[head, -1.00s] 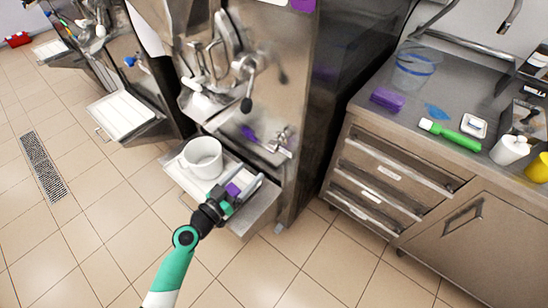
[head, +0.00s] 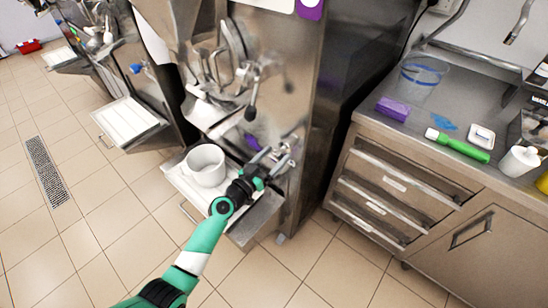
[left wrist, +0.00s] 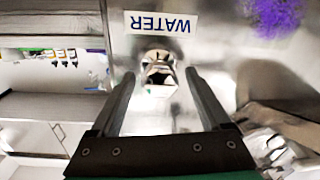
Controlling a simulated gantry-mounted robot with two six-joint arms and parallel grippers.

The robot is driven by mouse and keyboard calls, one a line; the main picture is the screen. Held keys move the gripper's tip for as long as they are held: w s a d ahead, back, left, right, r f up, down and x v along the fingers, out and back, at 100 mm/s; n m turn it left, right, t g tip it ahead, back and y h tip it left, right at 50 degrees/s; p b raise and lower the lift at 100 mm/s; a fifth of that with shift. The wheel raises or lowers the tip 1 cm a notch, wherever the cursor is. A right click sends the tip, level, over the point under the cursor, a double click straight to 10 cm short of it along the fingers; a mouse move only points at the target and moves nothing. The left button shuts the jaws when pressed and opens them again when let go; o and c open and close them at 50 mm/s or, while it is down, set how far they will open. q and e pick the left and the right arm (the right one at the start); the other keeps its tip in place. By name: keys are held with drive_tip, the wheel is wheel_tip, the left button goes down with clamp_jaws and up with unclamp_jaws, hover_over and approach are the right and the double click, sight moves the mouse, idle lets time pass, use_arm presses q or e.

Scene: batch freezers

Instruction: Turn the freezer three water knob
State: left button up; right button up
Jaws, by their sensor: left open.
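The water knob (left wrist: 158,74) is a metal fitting on the steel panel, below an upside-down WATER label (left wrist: 161,22) in the left wrist view. My left gripper (left wrist: 159,84) is open, with one finger on each side of the knob and visible gaps. In the head view, my left gripper (head: 275,161) is at the low front of the nearest freezer (head: 300,85), by the small metal tap, and partly covers it. The fingers do not look closed on anything. My right gripper is not in view.
A white pot (head: 205,165) stands on the freezer's front shelf (head: 245,226), left of my gripper. A lever with a black ball (head: 251,113) hangs above. A steel counter (head: 400,120) with bottles stands right. Another freezer with a white tray (head: 128,120) is left. The floor in front is open.

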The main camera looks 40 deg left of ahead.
use_arm(q)
clamp_jaws()
drive_tip(key=shift+n, duration=0.4)
drive_tip(key=n, duration=0.5)
drive_tip(key=n+p, duration=0.1)
drive_tip(key=n, duration=0.2)
drive_tip(key=shift+n, duration=0.4)
drive_tip(key=shift+f+n+g, duration=0.1)
drive_tip(key=shift+n+g, duration=0.2)
drive_tip(key=shift+n, duration=1.3)
drive_tip(key=shift+h, duration=0.3)
unclamp_jaws()
